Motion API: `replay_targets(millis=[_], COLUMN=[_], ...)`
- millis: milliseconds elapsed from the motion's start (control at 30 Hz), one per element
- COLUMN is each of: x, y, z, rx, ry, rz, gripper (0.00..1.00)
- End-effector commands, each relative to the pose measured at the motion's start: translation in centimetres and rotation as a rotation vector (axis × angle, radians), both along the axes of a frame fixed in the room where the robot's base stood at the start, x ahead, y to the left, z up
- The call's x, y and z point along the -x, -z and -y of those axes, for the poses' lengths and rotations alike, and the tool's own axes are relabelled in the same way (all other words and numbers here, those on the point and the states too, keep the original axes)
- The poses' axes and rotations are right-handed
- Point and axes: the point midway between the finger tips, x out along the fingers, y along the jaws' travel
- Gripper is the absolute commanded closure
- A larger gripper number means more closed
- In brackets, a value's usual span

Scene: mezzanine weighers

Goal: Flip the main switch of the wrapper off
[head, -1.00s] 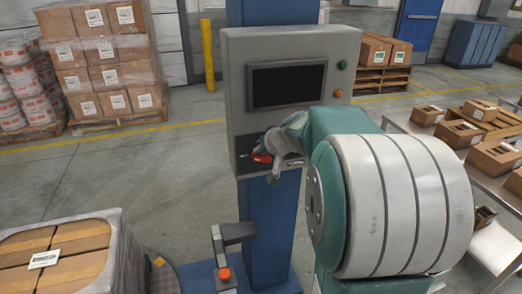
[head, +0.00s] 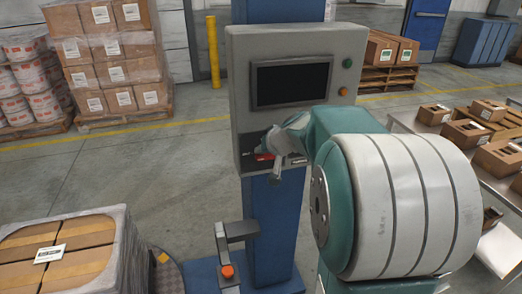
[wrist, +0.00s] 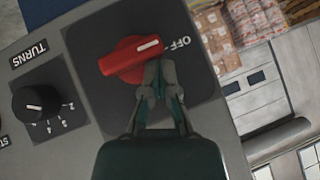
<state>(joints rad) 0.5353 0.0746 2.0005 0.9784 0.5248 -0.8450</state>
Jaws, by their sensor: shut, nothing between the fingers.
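The wrapper's control panel (head: 238,100) is a grey box on a blue column, with a dark screen. Its main switch (wrist: 132,60) is a red rotary handle on a black plate. The handle's white mark is at its right end and points toward the printed OFF (wrist: 180,43). In the head view the red handle (head: 264,156) shows small beside my gripper (head: 275,165). In the wrist view my gripper (wrist: 161,72) is shut and empty, its tips just below the handle's right end. They look close against it; I cannot tell if they touch.
A black TURNS knob (wrist: 36,102) sits left of the switch. A green button (head: 347,62) and an orange one (head: 343,91) are on the panel's right. A wrapped pallet load (head: 118,240) stands lower left. A table with boxes (head: 500,240) is at the right.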

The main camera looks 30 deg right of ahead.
Motion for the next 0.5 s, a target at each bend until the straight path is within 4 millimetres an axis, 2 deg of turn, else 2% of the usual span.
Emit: replay_targets(millis=[167, 367, 500], x=[0.0, 0.2, 2.1], y=[-0.4, -3.7, -5.9], z=[0.0, 0.1, -0.5], rx=[0.001, 0.003, 0.002], ry=[-0.002, -0.006, -0.005], rz=[0.001, 0.005, 0.003], gripper=[1.0, 1.0, 1.0])
